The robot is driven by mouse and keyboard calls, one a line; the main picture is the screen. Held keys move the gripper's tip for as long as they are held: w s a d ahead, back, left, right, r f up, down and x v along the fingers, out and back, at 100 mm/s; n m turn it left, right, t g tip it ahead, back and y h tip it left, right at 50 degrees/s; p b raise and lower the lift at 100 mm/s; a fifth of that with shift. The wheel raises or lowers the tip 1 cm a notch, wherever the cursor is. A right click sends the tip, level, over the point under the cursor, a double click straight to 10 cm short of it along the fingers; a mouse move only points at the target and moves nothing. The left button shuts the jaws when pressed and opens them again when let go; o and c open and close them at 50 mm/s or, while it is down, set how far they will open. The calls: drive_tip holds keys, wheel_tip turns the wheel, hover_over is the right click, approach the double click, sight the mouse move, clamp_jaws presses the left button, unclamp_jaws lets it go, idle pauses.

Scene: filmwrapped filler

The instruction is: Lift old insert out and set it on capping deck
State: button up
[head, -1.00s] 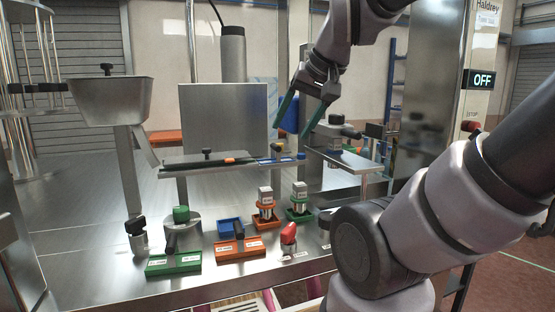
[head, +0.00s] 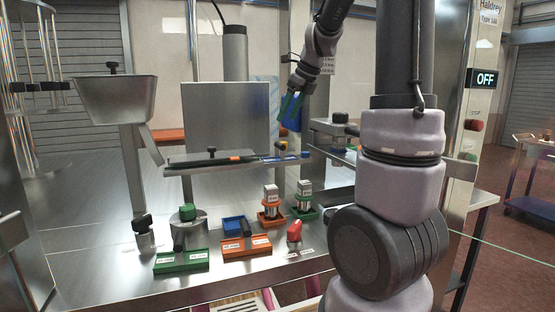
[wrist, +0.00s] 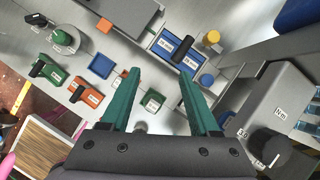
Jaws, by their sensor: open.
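A blue insert (wrist: 168,46) with white labels and a black handle (wrist: 182,50) sits on the raised metal station in the wrist view. In the head view only its thin blue edge (head: 292,158) shows at the right end of the raised shelf. My gripper (head: 288,112) is open and empty above that end of the shelf. Its green fingers (wrist: 159,74) point toward the blue insert in the wrist view, apart from it. The steel deck (head: 110,270) lies below; no label shows which surface is the capping deck.
A green block (head: 181,260) and an orange block (head: 246,245) with black handles lie on the deck beside a blue tray (head: 235,223). Capped units stand in orange (head: 270,215) and green (head: 304,212) holders.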

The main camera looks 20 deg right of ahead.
sight(279, 146)
drive_tip(key=w+f+m, duration=0.2)
drive_tip(key=w+d+f+m, duration=0.1)
drive_tip(key=w+f+m, duration=0.1)
drive_tip(key=w+f, duration=0.1)
drive_tip(key=w+f+m, duration=0.2)
drive_tip(key=f, duration=0.1)
drive_tip(key=shift+w+d+m+h, duration=0.15)
drive_tip(key=shift+w+m+h, duration=0.15)
drive_tip(key=shift+w, duration=0.1)
drive_tip(key=shift+s+x, duration=0.1)
drive_tip(key=shift+x, duration=1.2)
drive_tip(key=shift+s+x, duration=0.15)
drive_tip(key=shift+x, duration=1.15)
drive_tip(key=shift+d, duration=0.1)
clamp_jaws()
